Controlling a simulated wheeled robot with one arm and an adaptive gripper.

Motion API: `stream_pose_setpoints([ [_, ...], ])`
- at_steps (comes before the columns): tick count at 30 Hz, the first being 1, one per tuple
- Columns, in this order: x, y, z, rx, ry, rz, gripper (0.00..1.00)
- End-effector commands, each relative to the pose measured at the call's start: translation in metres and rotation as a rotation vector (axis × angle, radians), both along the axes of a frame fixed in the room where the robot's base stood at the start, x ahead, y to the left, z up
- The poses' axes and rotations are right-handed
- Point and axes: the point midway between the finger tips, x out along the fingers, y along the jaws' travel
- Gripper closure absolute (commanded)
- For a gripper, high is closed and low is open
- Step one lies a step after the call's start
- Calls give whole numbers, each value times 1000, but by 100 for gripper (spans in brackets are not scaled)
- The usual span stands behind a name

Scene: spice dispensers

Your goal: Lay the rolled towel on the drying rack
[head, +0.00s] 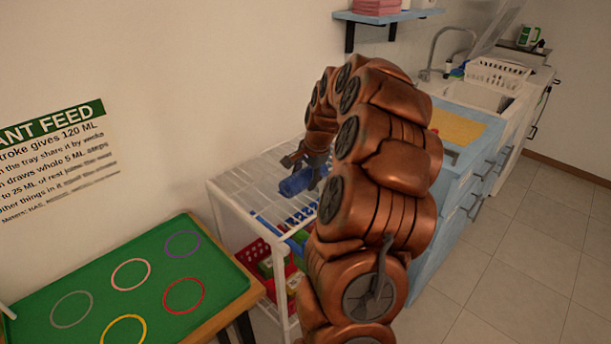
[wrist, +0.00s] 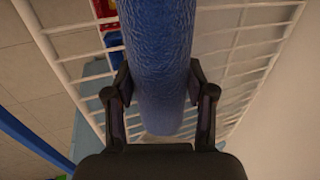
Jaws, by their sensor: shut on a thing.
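The rolled towel (head: 297,182) is a blue cylinder. In the wrist view the rolled towel (wrist: 158,60) lies between the two fingers of my gripper (wrist: 160,95), which are shut on it from both sides. In the head view my gripper (head: 308,165) is over the white wire shelf unit, the likely drying rack (head: 240,180). The towel is over the wires of the rack's top. I cannot tell whether it touches them. My arm hides the right part of the rack.
A green board with coloured rings (head: 150,280) lies on a table at the lower left. A red basket (head: 262,265) sits low in the rack. A blue counter (head: 450,185) and a dish basket (head: 497,75) stand to the right. The rack's top left is clear.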

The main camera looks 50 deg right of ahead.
Motion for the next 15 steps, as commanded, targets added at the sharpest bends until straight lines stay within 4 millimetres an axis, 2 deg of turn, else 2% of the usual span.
stream_pose_setpoints([
  [4,0,0,-4,0,0,0,84],
  [5,0,0,-3,0,0,0,42],
  [11,0,0,-2,0,0,0,22],
  [15,0,0,-2,0,0,0,20],
])
